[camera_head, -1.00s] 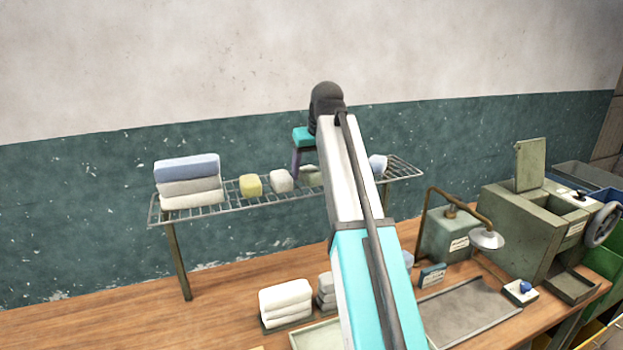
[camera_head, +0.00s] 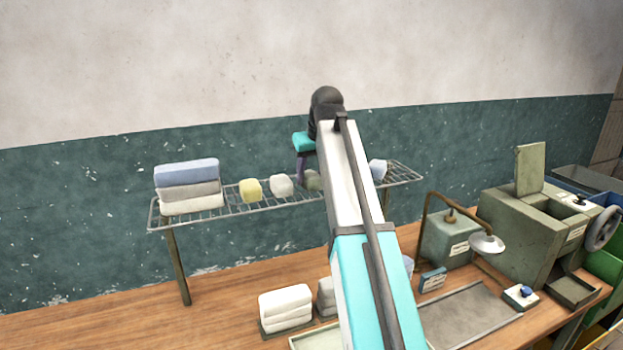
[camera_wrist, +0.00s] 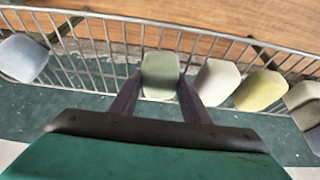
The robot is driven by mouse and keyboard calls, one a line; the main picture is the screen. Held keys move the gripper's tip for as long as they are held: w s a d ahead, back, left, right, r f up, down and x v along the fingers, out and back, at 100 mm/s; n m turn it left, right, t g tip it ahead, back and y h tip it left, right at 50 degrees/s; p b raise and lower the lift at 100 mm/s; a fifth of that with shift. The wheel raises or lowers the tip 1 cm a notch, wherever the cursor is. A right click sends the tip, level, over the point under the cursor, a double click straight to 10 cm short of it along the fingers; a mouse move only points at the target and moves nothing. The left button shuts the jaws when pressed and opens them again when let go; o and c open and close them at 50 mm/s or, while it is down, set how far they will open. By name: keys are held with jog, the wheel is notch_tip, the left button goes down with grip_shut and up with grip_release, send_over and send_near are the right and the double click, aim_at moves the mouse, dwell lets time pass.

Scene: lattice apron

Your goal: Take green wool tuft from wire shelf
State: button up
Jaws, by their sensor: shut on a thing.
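The green wool tuft (camera_wrist: 160,75) is a small pale green block in the wrist view, between the two fingers of my gripper (camera_wrist: 156,92). My gripper is shut on it, with one finger against each side. In the head view my gripper (camera_head: 306,176) reaches down to the wire shelf (camera_head: 240,206), and the tuft (camera_head: 313,180) shows only in part beside my arm. The shelf wires (camera_wrist: 110,62) show around the tuft in the wrist view. I cannot tell whether the tuft still touches the wires.
A white tuft (camera_head: 281,186) and a yellow tuft (camera_head: 250,190) sit left of the green one, then a stack of folded cloths (camera_head: 188,186). A pale blue tuft (camera_head: 378,169) sits to the right. Below, the bench holds a lamp (camera_head: 487,242) and a grey tray (camera_head: 470,318).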

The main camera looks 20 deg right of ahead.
aim_at(312, 174)
jog(key=shift+r, duration=0.2)
jog(key=shift+r+p, duration=1.3)
jog(key=shift+r, duration=0.55)
jog(key=s+d+p, duration=0.1)
jog(key=s+d, duration=0.3)
jog(key=s, duration=1.1)
jog(key=shift+s+d+r+p, duration=0.15)
jog(key=shift+s+r+p, duration=0.15)
jog(key=shift+r, duration=0.15)
jog(key=shift+w, duration=0.1)
